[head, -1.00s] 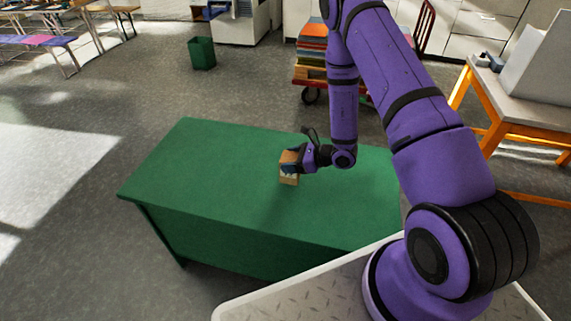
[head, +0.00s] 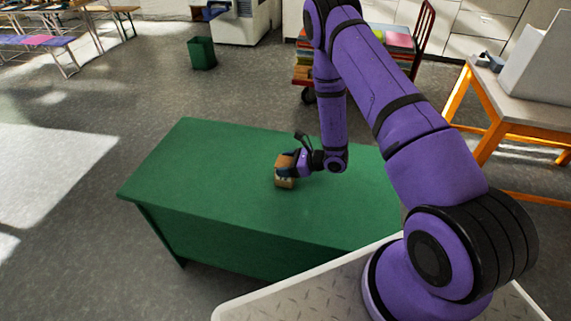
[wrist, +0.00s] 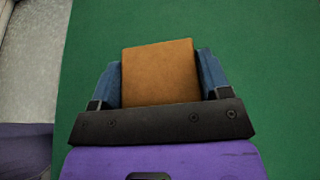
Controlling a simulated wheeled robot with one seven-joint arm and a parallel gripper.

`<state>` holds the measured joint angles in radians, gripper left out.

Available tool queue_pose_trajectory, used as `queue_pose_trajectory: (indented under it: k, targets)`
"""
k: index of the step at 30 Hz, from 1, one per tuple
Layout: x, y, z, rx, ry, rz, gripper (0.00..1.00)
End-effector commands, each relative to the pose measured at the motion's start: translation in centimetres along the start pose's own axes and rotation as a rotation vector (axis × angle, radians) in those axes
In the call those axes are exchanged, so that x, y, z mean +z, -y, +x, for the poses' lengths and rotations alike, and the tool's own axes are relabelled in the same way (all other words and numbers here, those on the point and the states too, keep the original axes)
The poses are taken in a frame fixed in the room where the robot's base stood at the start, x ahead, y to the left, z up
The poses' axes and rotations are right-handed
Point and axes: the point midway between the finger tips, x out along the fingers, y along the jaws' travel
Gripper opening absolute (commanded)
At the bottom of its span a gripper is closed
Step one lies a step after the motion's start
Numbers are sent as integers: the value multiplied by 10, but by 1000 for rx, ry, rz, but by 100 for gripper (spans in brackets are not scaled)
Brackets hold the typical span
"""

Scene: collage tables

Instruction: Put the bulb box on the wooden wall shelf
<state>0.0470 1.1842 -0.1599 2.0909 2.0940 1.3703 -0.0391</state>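The bulb box (head: 285,181) is a small brown carton over the green table (head: 200,165), right of the table's middle. In the wrist view the brown box (wrist: 160,72) sits between the two blue fingers, with both fingers against its sides. My gripper (head: 287,163) reaches it from the right and is shut on it. I cannot tell whether the box touches the tabletop or is held just above it. The wooden wall shelf is not in view.
The green tabletop is otherwise bare. A cart with coloured stacks (head: 303,72) stands behind it. An orange-legged table (head: 512,95) with a white object is at the right. A green bin (head: 202,53) stands on the open floor at the back left.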

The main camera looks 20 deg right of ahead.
Motion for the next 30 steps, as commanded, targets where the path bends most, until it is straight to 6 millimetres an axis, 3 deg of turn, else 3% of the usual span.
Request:
queue_pose_trajectory:
  k: [1, 3, 14, 30]
  targets:
    - [0, 0, 0, 0, 0, 0, 82]
    - [0, 0, 0, 0, 0, 0, 94]
    - [2, 1, -4, -2, 0, 1, 94]
    - [2, 1, -99, -3, 0, 1, 94]
